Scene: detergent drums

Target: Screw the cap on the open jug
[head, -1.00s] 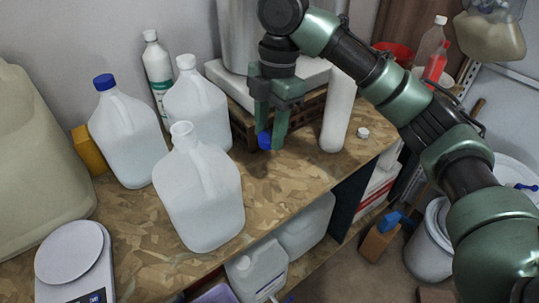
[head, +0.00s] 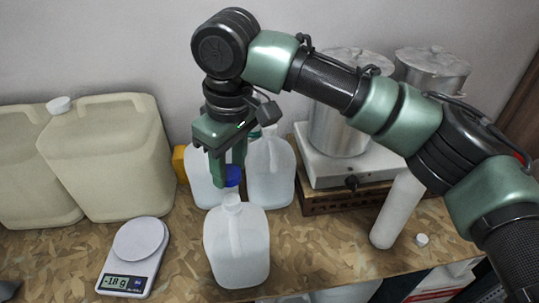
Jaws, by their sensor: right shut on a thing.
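The open jug (head: 237,245), translucent white with an uncapped neck, stands upright near the front of the wooden bench top. My right gripper (head: 228,172) points down above it, shut on a blue cap (head: 233,176). The cap appears just over the jug's mouth; whether it touches the neck I cannot tell. A second jug (head: 203,178) stands behind to the left, its top hidden by my gripper. A third jug (head: 272,172) stands behind to the right, its top partly hidden by my arm. My left gripper is not in view.
A digital scale (head: 137,250) lies left of the open jug. Large beige canisters (head: 110,160) stand at the left. A hot plate (head: 345,165) with a metal pot (head: 338,125), a white cylinder (head: 397,212) and a small white cap (head: 422,240) are right.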

